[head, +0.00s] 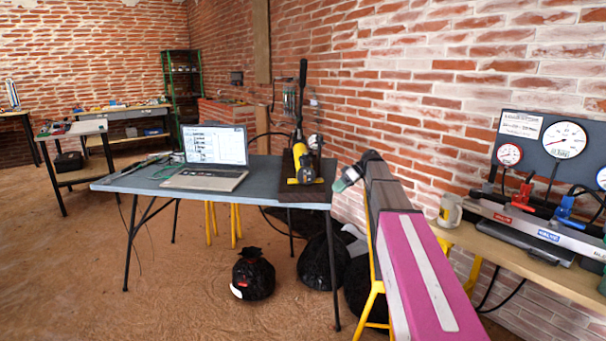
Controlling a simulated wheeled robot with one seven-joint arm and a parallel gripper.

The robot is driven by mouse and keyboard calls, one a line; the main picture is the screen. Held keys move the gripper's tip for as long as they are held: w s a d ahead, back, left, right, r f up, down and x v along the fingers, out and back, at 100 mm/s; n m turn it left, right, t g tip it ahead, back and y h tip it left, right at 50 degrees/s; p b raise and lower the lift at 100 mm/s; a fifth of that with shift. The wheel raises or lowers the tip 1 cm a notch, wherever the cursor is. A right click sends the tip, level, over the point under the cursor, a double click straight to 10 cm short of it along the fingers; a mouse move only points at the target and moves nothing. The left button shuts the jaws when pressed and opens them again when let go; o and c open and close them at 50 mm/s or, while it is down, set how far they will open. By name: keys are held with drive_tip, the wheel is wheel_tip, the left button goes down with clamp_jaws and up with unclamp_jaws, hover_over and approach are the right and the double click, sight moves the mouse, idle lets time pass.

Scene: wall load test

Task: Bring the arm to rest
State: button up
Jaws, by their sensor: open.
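My arm reaches forward from the bottom right, with a magenta and white section nearest and a grey section beyond it. At its far end is my gripper (346,179), small and dark with a greenish-grey tip. It is open, and I see nothing held in it. It appears just right of the grey table's right end in the picture. How far it is from the table or the brick wall is hard to tell. The finger gap is too small to make out.
A grey folding table (262,186) carries a laptop (211,158) and a yellow hand pump (302,160). A wooden bench (470,239) on the right holds a mug (450,210) and a gauge panel (530,165). Black bags (253,274) lie on the floor. Floor at left front is clear.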

drive_tip(key=s+d+f+m+h, duration=0.1)
drive_tip(key=s+f+m+h, duration=0.2)
drive_tip(key=s+f, duration=0.6)
drive_tip(key=s+d+f+m+t+h, duration=0.1)
drive_tip(key=s+d+f+m+h, duration=0.1)
drive_tip(key=s+f+m, duration=0.3)
drive_tip(key=s+d+f+m+h, duration=0.1)
drive_tip(key=s+f+m+h, duration=0.3)
drive_tip(key=s+f, duration=0.9)
drive_tip(key=s+h, duration=0.1)
drive_tip(key=s, duration=0.4)
drive_tip(key=shift+d+t, duration=0.25)
drive_tip(key=shift+t, duration=0.05)
